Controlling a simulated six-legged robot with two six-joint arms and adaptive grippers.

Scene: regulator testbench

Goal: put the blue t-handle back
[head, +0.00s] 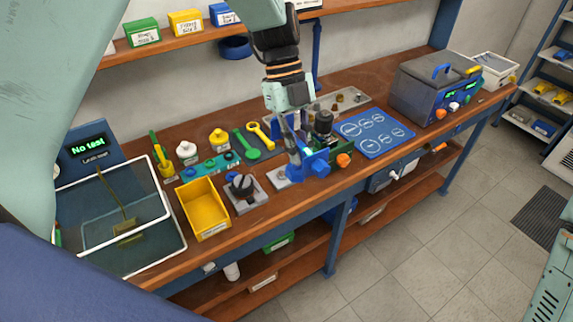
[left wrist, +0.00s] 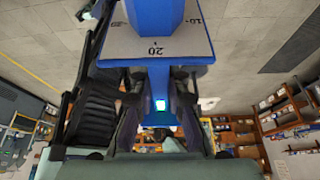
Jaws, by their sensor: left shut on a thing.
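The blue t-handle (head: 315,164) is in my left gripper (head: 296,148), over the front part of the bench, left of the orange knob. In the left wrist view, the blue t-handle (left wrist: 159,72) lies between the two dark fingers of my left gripper (left wrist: 158,105), which are shut on it. A grey face with scale marks and the number 20 shows there, with a small green light below. A small light grey plate (head: 283,177) lies on the bench just left of the handle; I cannot tell whether they touch. My right gripper is not in view.
On the wooden bench, a grey block with a black knob (head: 243,188) and a yellow bin (head: 203,209) stand to the left. A dark fixture (head: 323,124) and a blue mat (head: 372,133) lie right and behind. A glass tank (head: 125,215) is far left.

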